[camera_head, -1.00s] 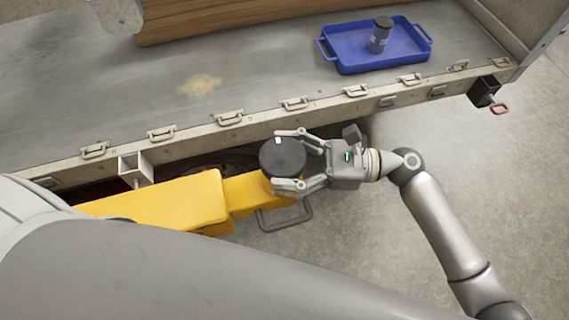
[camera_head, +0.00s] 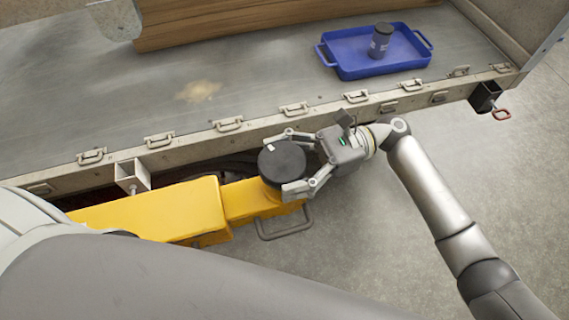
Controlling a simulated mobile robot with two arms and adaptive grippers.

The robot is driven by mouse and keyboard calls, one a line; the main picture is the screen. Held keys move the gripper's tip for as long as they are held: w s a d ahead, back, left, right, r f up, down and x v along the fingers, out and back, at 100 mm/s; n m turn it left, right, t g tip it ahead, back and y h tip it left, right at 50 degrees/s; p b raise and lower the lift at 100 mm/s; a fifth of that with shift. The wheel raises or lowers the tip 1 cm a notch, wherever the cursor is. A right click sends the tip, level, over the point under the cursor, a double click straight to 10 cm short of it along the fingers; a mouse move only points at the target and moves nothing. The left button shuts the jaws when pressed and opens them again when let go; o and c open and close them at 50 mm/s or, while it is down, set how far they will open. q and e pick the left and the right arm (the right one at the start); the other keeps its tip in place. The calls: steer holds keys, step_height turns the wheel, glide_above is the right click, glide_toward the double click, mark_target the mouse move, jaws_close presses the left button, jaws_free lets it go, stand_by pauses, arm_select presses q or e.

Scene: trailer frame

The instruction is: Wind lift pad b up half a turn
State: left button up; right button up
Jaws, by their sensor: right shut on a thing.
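The lift pad (camera_head: 282,162), a black round disc with a small white mark near its upper left edge, sits on the end of a yellow lift arm (camera_head: 243,202) below the edge of the trailer frame. I take it as lift pad b; no letter is readable. My left gripper is not in view.
The trailer bed's edge rail (camera_head: 190,137) with several metal loops runs close behind the gripper. A square bracket (camera_head: 132,175) hangs under it. A blue tray (camera_head: 350,69) with a dark can (camera_head: 380,41) stands on the bed. The floor at the right is open.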

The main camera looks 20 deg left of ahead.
steer(key=shift+s+f, duration=0.1)
steer(key=shift+f, duration=0.3)
steer(key=o, duration=1)
steer(key=shift+a+r, duration=0.1)
steer(key=shift+o, duration=0.2)
steer(key=shift+r, duration=0.15)
steer(key=v, duration=1.2)
